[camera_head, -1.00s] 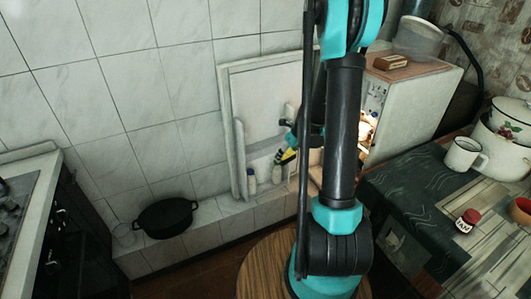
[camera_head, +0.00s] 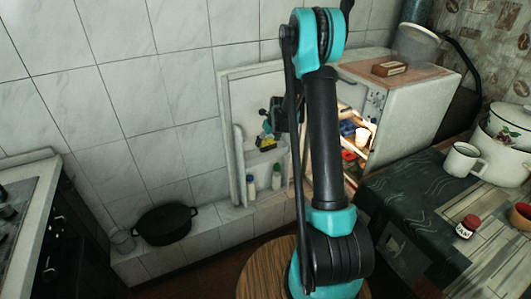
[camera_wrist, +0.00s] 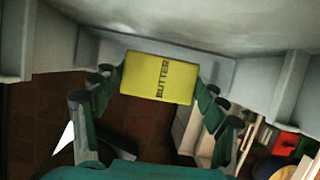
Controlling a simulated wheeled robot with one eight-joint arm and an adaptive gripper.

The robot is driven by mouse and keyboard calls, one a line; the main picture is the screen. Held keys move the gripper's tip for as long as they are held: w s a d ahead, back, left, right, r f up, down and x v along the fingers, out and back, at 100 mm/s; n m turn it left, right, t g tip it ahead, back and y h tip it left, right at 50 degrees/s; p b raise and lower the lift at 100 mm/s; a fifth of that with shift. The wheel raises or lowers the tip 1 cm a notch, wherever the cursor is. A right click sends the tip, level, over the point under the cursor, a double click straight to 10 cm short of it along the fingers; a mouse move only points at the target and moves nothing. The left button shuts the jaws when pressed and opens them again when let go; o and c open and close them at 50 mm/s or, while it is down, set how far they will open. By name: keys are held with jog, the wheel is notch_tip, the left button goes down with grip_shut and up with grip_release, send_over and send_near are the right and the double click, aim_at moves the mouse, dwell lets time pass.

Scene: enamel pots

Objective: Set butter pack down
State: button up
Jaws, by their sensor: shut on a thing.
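The butter pack (camera_wrist: 158,78) is a yellow block with dark "BUTTER" lettering. In the wrist view it sits between the fingers of my gripper (camera_wrist: 156,88), which is shut on it. In the head view the pack (camera_head: 266,144) shows small and yellow under my gripper (camera_head: 266,132). It is held in front of the inner side of the open fridge door (camera_head: 242,100). In the wrist view, pale door-shelf walls lie just beyond and above the pack. I cannot tell whether the pack touches a shelf.
Two small bottles (camera_head: 276,177) stand in the low part of the door. The lit fridge interior (camera_head: 358,135) is right of my arm. A brown box (camera_head: 390,68) lies on the fridge. A black pot (camera_head: 165,222) is at left; a mug (camera_head: 462,160) is on the right table.

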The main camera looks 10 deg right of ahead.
aim_at(266, 141)
jog(key=shift+w+a, duration=0.2)
jog(key=shift+w, duration=0.25)
jog(key=shift+w+a, duration=0.2)
jog(key=shift+w, duration=0.25)
notch_tip(266, 141, down, 2)
jog(key=shift+f, duration=2.55)
jog(key=o, duration=1.3)
